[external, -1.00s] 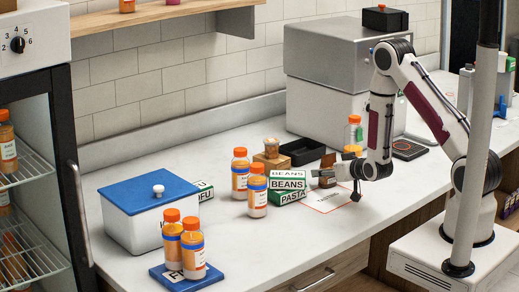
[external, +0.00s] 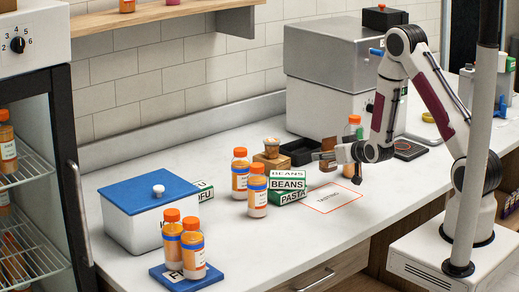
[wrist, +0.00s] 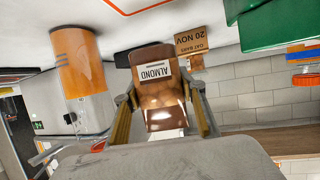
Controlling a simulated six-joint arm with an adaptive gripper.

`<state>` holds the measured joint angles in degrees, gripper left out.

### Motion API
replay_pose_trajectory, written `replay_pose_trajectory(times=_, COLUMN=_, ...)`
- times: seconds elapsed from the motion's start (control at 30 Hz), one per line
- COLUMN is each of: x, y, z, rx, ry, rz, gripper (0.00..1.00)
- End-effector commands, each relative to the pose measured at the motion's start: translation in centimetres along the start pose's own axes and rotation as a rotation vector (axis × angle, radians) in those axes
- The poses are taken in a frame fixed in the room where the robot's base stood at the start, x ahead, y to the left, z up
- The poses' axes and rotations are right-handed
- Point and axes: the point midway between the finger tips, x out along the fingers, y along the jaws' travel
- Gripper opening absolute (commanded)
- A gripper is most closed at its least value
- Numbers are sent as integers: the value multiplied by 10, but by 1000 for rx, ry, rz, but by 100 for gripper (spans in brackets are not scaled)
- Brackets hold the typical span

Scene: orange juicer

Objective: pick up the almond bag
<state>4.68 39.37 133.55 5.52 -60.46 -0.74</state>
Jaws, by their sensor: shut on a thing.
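The almond bag (wrist: 152,92) is brown with a white ALMOND label. In the wrist view it sits between the two fingers of my gripper (wrist: 160,100), which is shut on it. In the external view my gripper (external: 326,156) holds the brown bag (external: 328,144) above the counter, to the right of the stacked boxes. The fingers partly cover the bag's lower part there.
Green-and-white boxes (external: 287,186) and orange-capped bottles (external: 257,192) stand to the left. A red-outlined TASTING rectangle (external: 332,197) lies bare on the counter below. A black tray (external: 300,151) and a bottle (external: 354,130) are behind.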

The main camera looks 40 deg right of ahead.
Motion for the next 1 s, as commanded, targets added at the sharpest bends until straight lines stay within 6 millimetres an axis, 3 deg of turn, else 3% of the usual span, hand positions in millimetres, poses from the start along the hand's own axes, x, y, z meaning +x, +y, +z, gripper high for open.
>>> replay_pose_trajectory(times=0.4, x=-15, y=0, z=-35, rx=1, ry=1, rz=0, gripper=18)
replay_pose_trajectory(times=1.0, x=-17, y=0, z=-41, rx=0, ry=0, rz=0, gripper=18)
